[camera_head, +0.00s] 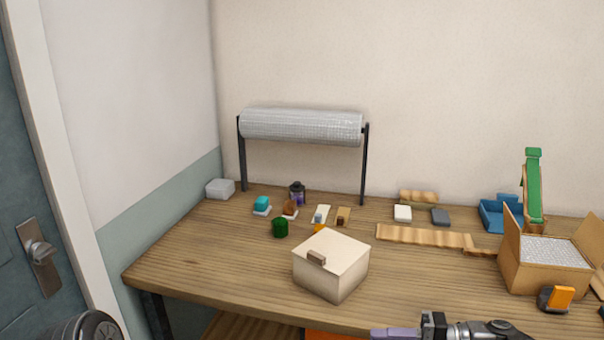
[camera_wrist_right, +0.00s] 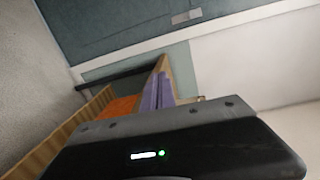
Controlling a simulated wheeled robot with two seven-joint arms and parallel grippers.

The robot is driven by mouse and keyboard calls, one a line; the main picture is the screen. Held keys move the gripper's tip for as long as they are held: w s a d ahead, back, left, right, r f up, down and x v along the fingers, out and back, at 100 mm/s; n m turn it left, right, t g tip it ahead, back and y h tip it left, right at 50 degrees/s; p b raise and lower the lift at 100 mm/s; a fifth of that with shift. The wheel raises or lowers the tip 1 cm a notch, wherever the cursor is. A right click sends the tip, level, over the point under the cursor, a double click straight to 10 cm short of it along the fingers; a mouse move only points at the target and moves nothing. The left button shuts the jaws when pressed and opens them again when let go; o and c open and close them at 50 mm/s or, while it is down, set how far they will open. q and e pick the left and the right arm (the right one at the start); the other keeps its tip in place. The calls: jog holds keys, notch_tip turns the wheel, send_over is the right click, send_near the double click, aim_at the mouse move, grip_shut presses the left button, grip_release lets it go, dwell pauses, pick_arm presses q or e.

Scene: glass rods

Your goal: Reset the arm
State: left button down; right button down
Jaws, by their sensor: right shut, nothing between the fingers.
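My right gripper (camera_head: 392,333) is at the bottom edge of the head view, in front of the table's near edge, with its arm lying off to the right. Its lavender fingers are together and hold nothing. The same fingers of my right gripper (camera_wrist_right: 160,92) show in the right wrist view, side by side, with the table edge and an orange surface beyond them. They touch no object that I can make out. My left gripper is not in view; only a dark rounded part, probably of my left arm, shows at the bottom left.
A blue tray (camera_head: 492,215) stands behind. The table's left front is clear.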

jog(key=s+a+f+g+h, duration=0.2)
jog(key=s+a+f+h, duration=0.1)
jog(key=s+a+f, duration=0.55)
jog(key=s+a+f+g+h, duration=0.25)
jog(key=s+a+f, duration=0.25)
jog(key=a+f, duration=0.6)
jog(key=s+d+f+n+t+h, duration=0.1)
jog(key=s+d+f+h, duration=0.6)
jog(key=s, duration=0.7)
notch_tip(320, 180, down, 4)
jog(key=shift+d+f+t, duration=0.1)
jog(key=shift+d+t, duration=0.55)
jog(key=shift+d, duration=0.5)
